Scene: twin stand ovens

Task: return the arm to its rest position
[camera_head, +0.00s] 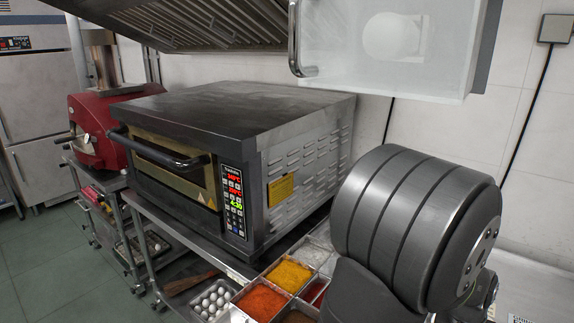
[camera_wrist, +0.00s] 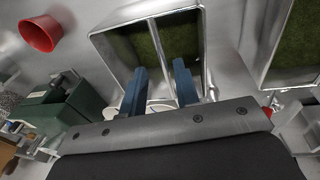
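My gripper (camera_wrist: 160,86) shows in the wrist view as two blue fingers standing apart, with nothing held between them. It is open. Behind the fingers is a metal tray (camera_wrist: 97,42) with a green, grass-like inside; the gap between fingertips and tray cannot be judged. In the head view a large grey joint of my arm fills the right foreground, and my gripper is out of that view.
The steel oven (camera_head: 215,105) stands left of my arm, its door closed. A range hood (camera_head: 185,22) and white cabinet (camera_head: 385,45) hang above. Spice pans (camera_head: 262,301) sit below. A red oven (camera_head: 92,125) stands farther left. The wrist view shows a red cup (camera_wrist: 40,33).

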